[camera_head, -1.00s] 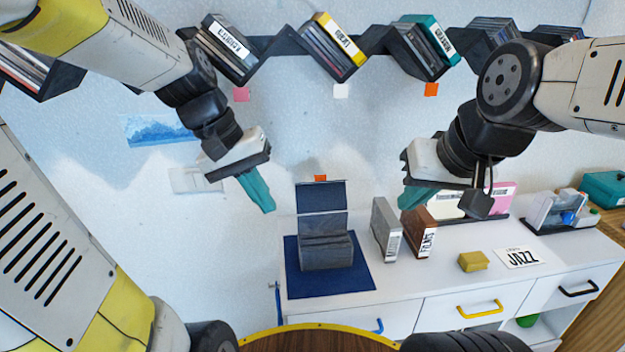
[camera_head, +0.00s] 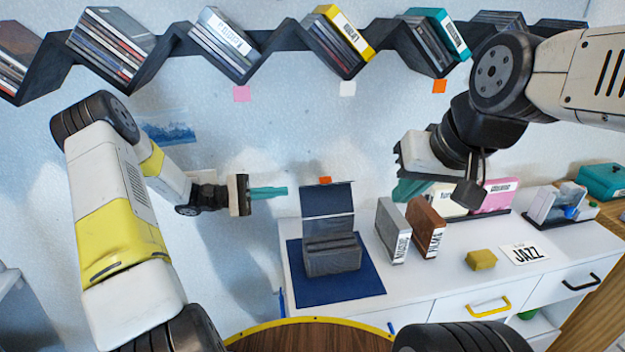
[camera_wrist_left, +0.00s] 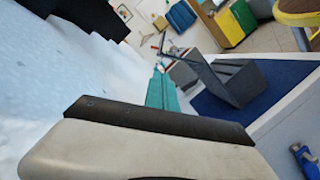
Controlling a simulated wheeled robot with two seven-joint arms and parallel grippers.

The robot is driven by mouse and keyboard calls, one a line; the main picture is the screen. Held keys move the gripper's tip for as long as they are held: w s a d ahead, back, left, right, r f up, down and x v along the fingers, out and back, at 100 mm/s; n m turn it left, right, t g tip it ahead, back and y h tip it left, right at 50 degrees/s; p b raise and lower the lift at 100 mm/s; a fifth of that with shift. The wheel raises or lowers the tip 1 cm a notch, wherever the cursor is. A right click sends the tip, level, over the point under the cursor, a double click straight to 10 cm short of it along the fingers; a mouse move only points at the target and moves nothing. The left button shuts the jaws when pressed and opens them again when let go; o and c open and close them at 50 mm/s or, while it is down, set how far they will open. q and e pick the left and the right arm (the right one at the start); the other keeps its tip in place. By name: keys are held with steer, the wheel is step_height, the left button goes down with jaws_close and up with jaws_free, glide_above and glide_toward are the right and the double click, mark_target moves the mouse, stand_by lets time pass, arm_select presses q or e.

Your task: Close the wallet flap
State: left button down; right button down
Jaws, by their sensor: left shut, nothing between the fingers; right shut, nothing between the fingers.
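The dark grey wallet (camera_head: 332,256) stands on a blue mat (camera_head: 342,289) on the white cabinet top. Its flap (camera_head: 328,210) stands upright at the back, with an orange tab (camera_head: 325,180) at its top edge. The wallet also shows in the left wrist view (camera_wrist_left: 236,82), at the right. My left gripper (camera_head: 284,191) has shut teal fingers pointing right, a little left of the flap and apart from it. Those fingers show in the left wrist view (camera_wrist_left: 161,90). My right gripper (camera_head: 403,191) is shut and empty, above and right of the wallet, partly hidden by its own wrist.
A grey case (camera_head: 392,230) and a brown case (camera_head: 426,227) stand right of the mat. A yellow block (camera_head: 481,259) and a JAZZ card (camera_head: 525,253) lie further right. Zigzag disc shelves (camera_head: 270,45) run along the wall above.

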mark_target(314, 187)
arm_select(q)
steer(key=d, duration=0.6)
steer(key=d+r, duration=0.1)
steer(key=d, duration=0.2)
steer(key=shift+w+d+r, duration=0.1)
steer(key=shift+w+d, duration=0.05)
steer(key=shift+d, duration=0.2)
steer(key=shift+r, duration=0.1)
